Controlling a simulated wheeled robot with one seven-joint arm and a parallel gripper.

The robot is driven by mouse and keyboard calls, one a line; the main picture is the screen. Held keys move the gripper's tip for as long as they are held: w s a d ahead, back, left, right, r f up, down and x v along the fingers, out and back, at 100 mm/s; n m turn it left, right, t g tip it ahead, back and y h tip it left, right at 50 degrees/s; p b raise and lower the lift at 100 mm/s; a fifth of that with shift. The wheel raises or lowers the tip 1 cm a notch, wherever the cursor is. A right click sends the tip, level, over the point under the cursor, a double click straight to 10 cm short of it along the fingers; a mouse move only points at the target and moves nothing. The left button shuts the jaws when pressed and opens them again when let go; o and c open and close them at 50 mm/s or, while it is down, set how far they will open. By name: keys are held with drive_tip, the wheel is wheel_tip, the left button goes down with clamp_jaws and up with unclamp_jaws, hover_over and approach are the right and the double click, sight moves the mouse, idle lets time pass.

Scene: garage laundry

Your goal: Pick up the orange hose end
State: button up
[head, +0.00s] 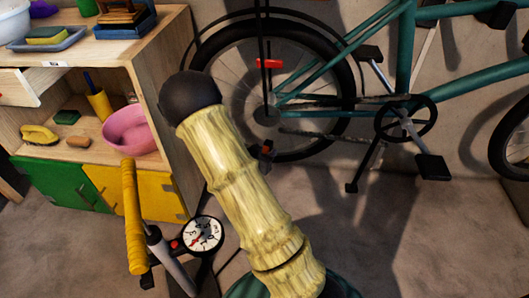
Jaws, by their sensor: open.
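A floor pump with a yellow handle (132,215) and a round white gauge (202,235) stands at the lower left. A thin black hose shows near its gauge and passes behind my arm. A small dark piece with an orange-red part (266,148) shows just right of my arm, in front of the bicycle's wheel. It may be the orange hose end, but it is too small and partly covered to be sure. My bamboo-patterned arm crosses the middle of the view. I cannot make out my gripper.
A teal bicycle (405,45) stands by the wall, with a small red bar (268,63) in front of its wheel. A wooden cabinet (165,70) at left holds a pink bowl (131,130), sponges and a yellow cup. Open concrete floor (430,245) lies at the lower right.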

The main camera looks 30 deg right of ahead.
clamp_jaws()
drive_tip(key=shift+r, duration=0.1)
wheel_tip(320, 180, up, 10)
drive_tip(key=p, duration=0.5)
drive_tip(key=shift+p, duration=0.35)
